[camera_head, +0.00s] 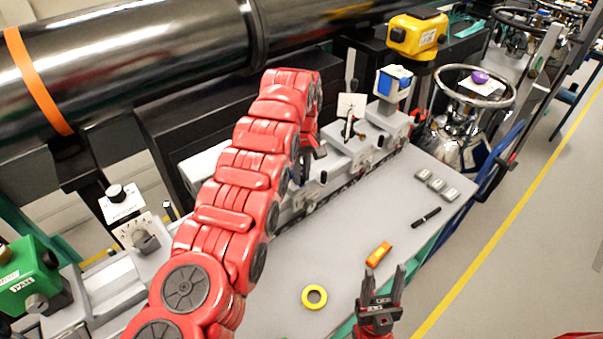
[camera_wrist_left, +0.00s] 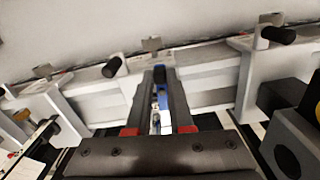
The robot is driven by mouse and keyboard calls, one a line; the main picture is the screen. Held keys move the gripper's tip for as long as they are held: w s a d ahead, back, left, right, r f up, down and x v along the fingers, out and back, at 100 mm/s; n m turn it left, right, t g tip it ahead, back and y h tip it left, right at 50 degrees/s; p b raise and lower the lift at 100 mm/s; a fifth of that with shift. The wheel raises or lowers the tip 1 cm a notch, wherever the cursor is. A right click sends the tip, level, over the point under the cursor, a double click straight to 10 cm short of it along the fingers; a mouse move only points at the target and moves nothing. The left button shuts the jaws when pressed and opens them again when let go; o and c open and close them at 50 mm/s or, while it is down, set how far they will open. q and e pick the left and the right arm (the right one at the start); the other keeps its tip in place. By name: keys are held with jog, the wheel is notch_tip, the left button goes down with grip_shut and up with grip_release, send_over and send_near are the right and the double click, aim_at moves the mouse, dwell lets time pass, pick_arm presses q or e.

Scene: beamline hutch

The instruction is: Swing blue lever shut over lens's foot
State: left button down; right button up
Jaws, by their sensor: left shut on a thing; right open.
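The blue lever (camera_wrist_left: 162,97) shows in the left wrist view, with a dark tip, between the fingers of my left gripper (camera_wrist_left: 160,108). That gripper is shut on the lever, in front of the grey rail. In the head view my red left arm reaches over the bench and bends down at the rail; it hides most of the lever and the carriage there. I cannot make out the lens or its foot, nor tell whether the lever lies over the foot. My right gripper (camera_head: 381,288) is open and empty above the bench's front edge.
Carriages with black knobs (camera_wrist_left: 112,66) line the rail. A white card (camera_head: 351,105) and a blue-and-white cube (camera_head: 393,84) stand farther along. Yellow tape (camera_head: 314,297), an orange tool (camera_head: 378,254), a black pen (camera_head: 426,217) and grey blocks (camera_head: 437,184) lie on the bench (camera_head: 345,215).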

aim_at(302, 178)
pick_arm(q)
jog(key=c, duration=0.8)
grip_release()
notch_tip(302, 178, up, 17)
jog(key=p, duration=1.6)
jog(key=shift+r+p, duration=0.15)
jog(key=shift+p, duration=0.25)
